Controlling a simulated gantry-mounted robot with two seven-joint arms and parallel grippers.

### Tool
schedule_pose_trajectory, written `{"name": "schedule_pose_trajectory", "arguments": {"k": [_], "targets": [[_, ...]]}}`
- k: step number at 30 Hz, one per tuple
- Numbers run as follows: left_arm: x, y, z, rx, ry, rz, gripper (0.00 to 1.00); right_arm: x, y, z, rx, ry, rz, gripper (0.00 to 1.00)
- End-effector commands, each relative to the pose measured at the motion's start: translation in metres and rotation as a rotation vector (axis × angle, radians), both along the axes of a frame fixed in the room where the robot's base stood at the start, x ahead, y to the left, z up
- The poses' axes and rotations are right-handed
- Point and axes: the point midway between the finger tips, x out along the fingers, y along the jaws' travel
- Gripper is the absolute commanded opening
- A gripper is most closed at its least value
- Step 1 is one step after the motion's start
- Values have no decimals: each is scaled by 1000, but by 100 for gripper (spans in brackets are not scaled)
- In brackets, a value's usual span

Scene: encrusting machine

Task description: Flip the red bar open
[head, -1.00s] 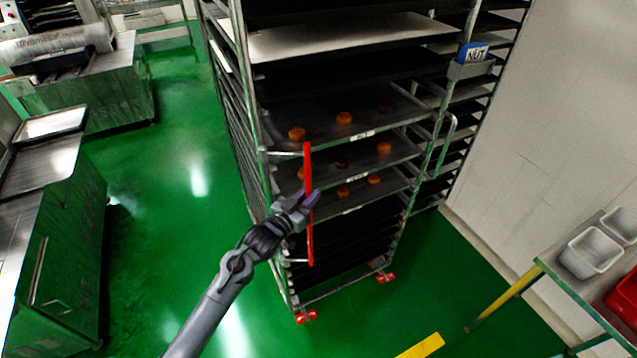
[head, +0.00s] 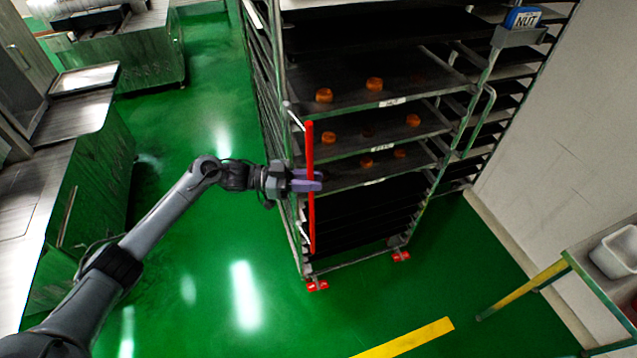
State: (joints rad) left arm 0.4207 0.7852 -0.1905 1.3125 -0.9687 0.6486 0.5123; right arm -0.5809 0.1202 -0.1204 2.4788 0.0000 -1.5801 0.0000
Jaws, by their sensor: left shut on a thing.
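The red bar (head: 310,147) stands upright at the front left edge of the tall tray rack (head: 398,236). Thin metal arms join it to the rack's left post near its top and bottom. My left gripper (head: 310,181) comes in from the left and is shut on the red bar near its middle. The fingers hide a short stretch of the bar. My right gripper is not in view.
Several orange-brown cakes (head: 375,84) sit on the rack's trays. A table with a white bin (head: 616,252) stands right, steel machines (head: 100,190) left.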

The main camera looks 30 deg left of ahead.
Motion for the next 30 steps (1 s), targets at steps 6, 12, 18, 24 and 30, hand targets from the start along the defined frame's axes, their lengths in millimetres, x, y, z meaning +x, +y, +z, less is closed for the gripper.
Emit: {"name": "schedule_pose_trajectory", "arguments": {"k": [6,12,18,24,30], "targets": [[-13,7,-2,1,0,-80,0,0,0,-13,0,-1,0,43],[-23,15,0,2,1,-78,0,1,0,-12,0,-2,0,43],[-31,23,1,2,1,-77,0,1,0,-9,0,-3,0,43],[-36,29,1,1,0,-77,0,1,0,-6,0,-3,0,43],[-38,31,0,0,-1,-78,0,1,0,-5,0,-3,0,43]]}}
